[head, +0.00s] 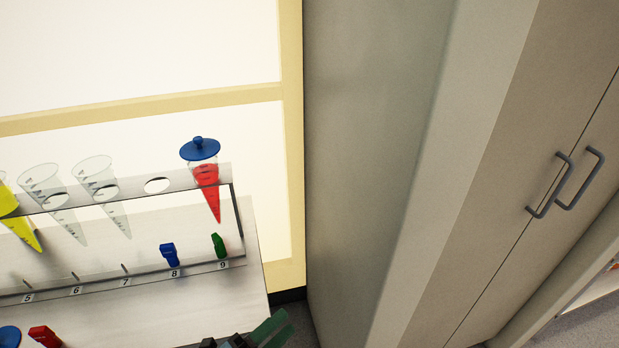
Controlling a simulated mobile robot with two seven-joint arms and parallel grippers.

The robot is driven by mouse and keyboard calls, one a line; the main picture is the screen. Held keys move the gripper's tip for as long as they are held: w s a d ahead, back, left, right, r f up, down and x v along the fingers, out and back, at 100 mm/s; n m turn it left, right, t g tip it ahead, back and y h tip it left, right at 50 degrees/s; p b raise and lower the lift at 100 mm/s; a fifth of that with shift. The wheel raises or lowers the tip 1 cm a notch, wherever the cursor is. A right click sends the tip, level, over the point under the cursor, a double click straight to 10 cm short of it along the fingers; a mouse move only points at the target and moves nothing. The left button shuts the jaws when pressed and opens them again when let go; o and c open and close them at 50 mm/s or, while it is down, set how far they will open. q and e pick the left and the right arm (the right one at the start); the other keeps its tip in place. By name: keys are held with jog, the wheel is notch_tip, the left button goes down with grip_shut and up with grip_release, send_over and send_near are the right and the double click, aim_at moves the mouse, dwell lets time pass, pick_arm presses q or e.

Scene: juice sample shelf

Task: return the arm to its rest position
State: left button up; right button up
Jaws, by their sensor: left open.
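My left gripper (248,335) shows only in part at the bottom edge of the head view, in front of the shelf's right end. It is open, and nothing shows between its fingers. The rest of the arm is out of view. My right gripper is not in view. A clear rack (238,215) stands on the white shelf (215,298). A cone of red liquid (207,185) with a blue lid (200,149) hangs in it above number 9. The hole above number 8 is empty.
Two empty clear cones (108,195) and a yellow-filled cone (22,230) hang further left. A blue tap (168,254) and a green tap (219,245) sit low on the rack. A red piece (44,336) lies lower left. A tall grey cabinet (410,180) stands right.

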pick_arm(q)
jog(key=s+a+f+n+g+y, duration=0.2)
jog(key=s+a+f+n+y, duration=0.4)
jog(key=s+n, duration=0.4)
jog(key=s+a+f+n+g+y+p, duration=0.1)
jog(key=s+a+f+n+y, duration=0.5)
jog(key=n, duration=0.9)
jog(key=s+a+f+g, duration=0.1)
jog(key=s+a+f, duration=0.1)
jog(key=s+f, duration=0.2)
jog(key=shift+a+f+g, duration=0.25)
jog(key=shift+f+g, duration=0.05)
jog(key=shift+f, duration=0.45)
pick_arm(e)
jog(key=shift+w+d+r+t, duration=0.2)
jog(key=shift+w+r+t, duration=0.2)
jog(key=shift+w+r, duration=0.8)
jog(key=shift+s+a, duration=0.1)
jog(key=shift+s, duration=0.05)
